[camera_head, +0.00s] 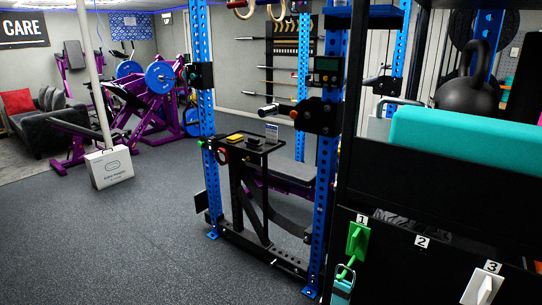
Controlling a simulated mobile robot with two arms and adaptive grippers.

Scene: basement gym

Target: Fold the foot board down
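A black flat board (262,144) sits level between the two near blue uprights of the rack, at about the middle of the view. It may be the foot board; I cannot be sure. A small yellow item (235,138) and a black knob lie on top of it, and a small pale tag (271,132) stands at its right. Black struts (250,195) run below it down to a low black crossbar (262,250) near the floor. Neither of my grippers is in view.
A black cabinet (400,250) with numbered hooks fills the right foreground, with a turquoise block (465,140) and a kettlebell (467,95) on it. A white box (109,167) stands on the floor at left, near purple machines (150,100). The left foreground floor is clear.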

